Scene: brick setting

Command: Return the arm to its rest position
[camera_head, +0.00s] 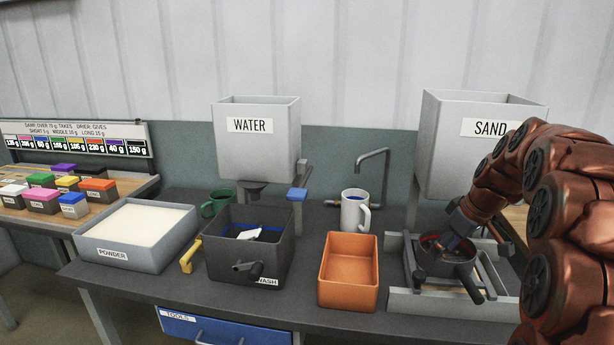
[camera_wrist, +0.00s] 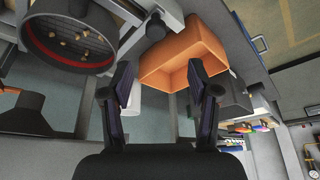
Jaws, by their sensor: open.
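My copper-coloured arm comes in from the right of the head view. My gripper (camera_head: 446,244) is low in front of the sand hopper, overlapping the dark round pan (camera_head: 455,266) in the picture. In the wrist view my gripper (camera_wrist: 161,78) has its two dark fingers apart with nothing held between them. The pan (camera_wrist: 70,50) shows there at upper left, with a reddish inner rim and several small tan bits inside. I cannot tell whether the fingers touch anything.
The pan sits in a grey frame (camera_head: 410,303) under the sand hopper (camera_head: 460,160). Nearby are an orange bin (camera_head: 348,285), a white mug (camera_head: 353,212), a wash bin (camera_head: 220,255), the water hopper (camera_head: 255,165) and a powder tray (camera_head: 180,258). Colored blocks (camera_head: 70,195) stand left.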

